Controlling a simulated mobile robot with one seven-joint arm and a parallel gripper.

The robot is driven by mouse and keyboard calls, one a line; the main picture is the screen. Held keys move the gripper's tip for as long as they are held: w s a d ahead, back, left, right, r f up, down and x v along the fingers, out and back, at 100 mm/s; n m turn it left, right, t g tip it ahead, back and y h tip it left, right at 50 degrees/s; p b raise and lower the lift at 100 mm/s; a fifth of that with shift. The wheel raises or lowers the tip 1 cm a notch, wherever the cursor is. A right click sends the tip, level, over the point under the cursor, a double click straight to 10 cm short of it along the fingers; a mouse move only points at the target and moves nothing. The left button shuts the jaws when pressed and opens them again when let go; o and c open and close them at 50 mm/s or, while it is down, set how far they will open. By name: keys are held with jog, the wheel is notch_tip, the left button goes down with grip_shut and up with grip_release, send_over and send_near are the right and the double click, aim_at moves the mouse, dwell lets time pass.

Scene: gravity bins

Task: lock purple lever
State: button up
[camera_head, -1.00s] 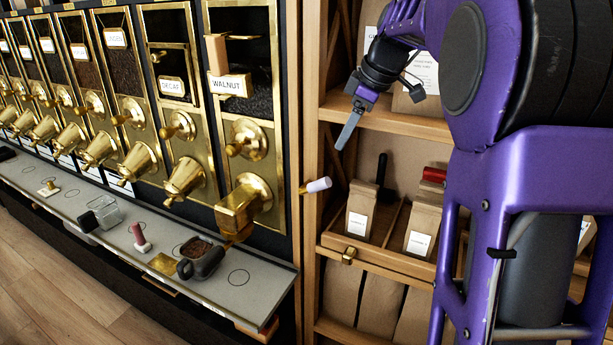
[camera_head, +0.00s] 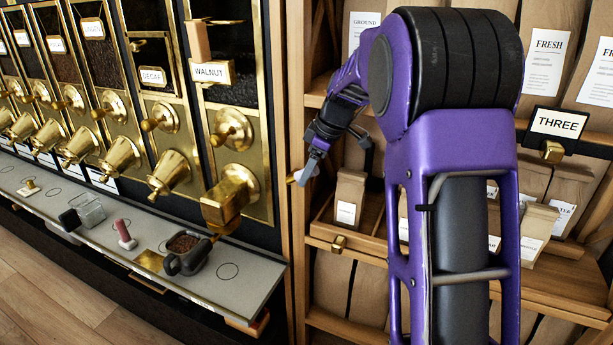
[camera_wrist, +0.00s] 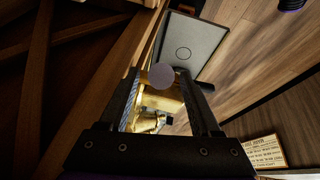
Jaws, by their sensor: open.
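The pale purple lever (camera_head: 303,175) sticks out from the wooden post at the right edge of the WALNUT bin, on a short brass stem. In the wrist view its round end (camera_wrist: 161,76) shows between my two dark fingers. My gripper (camera_head: 314,164) is open and close beside the lever's knob in the head view. Whether a finger touches the knob I cannot tell. The lever's stem is hidden behind its knob in the wrist view.
The WALNUT bin's brass spout (camera_head: 228,202) hangs left of the lever. A dark cup (camera_head: 187,253) of beans stands on the grey shelf (camera_head: 250,283) below. Shelves with paper bags (camera_head: 349,200) lie behind my arm at the right.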

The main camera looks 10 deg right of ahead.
jog(key=shift+x, duration=0.85)
jog(key=shift+c, duration=0.2)
grip_shut()
dwell(0.7)
